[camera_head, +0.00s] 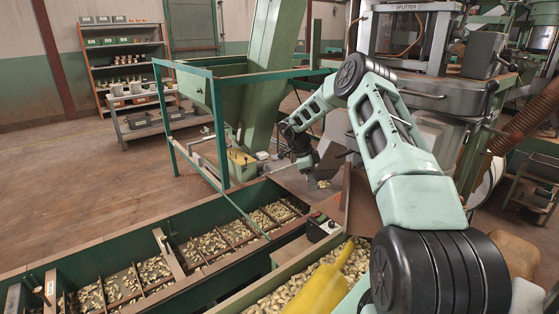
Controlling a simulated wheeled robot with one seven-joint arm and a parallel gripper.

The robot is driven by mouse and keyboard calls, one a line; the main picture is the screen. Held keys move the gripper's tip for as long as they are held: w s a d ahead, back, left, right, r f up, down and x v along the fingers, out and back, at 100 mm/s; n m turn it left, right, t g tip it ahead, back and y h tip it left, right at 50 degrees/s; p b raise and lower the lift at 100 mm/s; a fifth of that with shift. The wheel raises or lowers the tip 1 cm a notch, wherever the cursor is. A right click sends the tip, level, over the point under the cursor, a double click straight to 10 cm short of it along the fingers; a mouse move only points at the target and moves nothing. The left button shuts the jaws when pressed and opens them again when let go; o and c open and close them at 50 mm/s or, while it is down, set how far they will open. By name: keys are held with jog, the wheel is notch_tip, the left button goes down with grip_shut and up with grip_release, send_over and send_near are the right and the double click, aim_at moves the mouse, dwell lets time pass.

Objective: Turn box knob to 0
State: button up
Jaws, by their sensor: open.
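A small dark box (322,229) sits on the edge of the trough at the centre of the head view. It has a reddish spot and a pale spot on it, and is too small to make out a knob's pointer or any numbers. My gripper (309,169) hangs at the end of my arm, above and slightly left of the box in the picture and apart from it. It points downward and is open. I see nothing between its fingers.
A green trough (110,248) with divided compartments of nuts runs across the lower left. A yellow scoop (322,285) lies on nuts in the front bin. A green hopper frame (215,120) stands behind, with shelves (125,60) at the back left. A machine (410,60) stands at right.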

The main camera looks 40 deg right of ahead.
jog(key=w+a+r+n+t+h, duration=0.3)
jog(key=w+a+r, duration=0.4)
jog(key=w, duration=0.3)
jog(key=shift+w+n+t+h, duration=0.15)
jog(key=shift+n+t+h, duration=0.15)
jog(key=shift+n+t, duration=0.6)
